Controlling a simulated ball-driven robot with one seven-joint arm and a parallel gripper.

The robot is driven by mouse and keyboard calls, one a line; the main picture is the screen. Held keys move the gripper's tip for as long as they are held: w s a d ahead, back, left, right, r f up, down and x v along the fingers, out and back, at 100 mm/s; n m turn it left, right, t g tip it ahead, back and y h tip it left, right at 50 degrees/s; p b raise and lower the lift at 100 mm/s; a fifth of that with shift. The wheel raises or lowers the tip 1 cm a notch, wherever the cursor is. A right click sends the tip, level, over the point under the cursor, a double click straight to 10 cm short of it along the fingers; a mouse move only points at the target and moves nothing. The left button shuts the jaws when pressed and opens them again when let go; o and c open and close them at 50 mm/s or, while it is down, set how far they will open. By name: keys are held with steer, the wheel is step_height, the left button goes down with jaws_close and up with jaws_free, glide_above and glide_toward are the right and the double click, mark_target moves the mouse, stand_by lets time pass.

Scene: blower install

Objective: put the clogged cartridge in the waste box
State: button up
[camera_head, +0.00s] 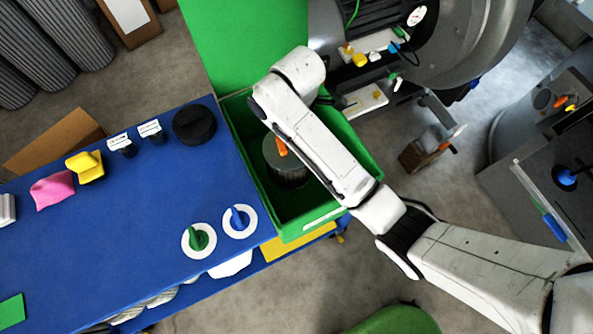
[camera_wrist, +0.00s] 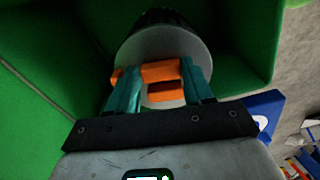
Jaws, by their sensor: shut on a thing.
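The clogged cartridge (camera_head: 287,172) is a grey cylinder with an orange handle, seen inside the outline of the green box (camera_head: 375,163), which I take as the waste box. In the wrist view the cartridge (camera_wrist: 212,62) shows a round grey end with the green walls (camera_wrist: 262,40) around it. My gripper (camera_wrist: 160,82) has its teal fingers shut on the orange handle. In the head view my arm crosses over the box and hides the gripper and part of the cartridge. I cannot tell whether the cartridge rests on the box floor.
The blue table (camera_head: 110,235) stands left of the box, with a black round knob-like part (camera_head: 194,124), green (camera_head: 198,238) and blue (camera_head: 239,219) knobs on white discs, and yellow (camera_head: 85,166) and pink (camera_head: 52,190) items. A green panel (camera_head: 240,45) rises behind the box. Machinery (camera_head: 450,45) stands at upper right.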

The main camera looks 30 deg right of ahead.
steer(key=s+f+n, duration=0.2)
steer(key=shift+d+f, duration=0.3)
steer(key=shift+d, duration=0.1)
steer(key=shift+f, duration=5.05)
steer(key=o, duration=1.2)
steer(key=shift+s+f, duration=0.1)
steer(key=shift+s, duration=0.05)
steer(key=shift+c, duration=0.2)
step_height(320, 180, up, 12)
steer(key=shift+r, duration=0.2)
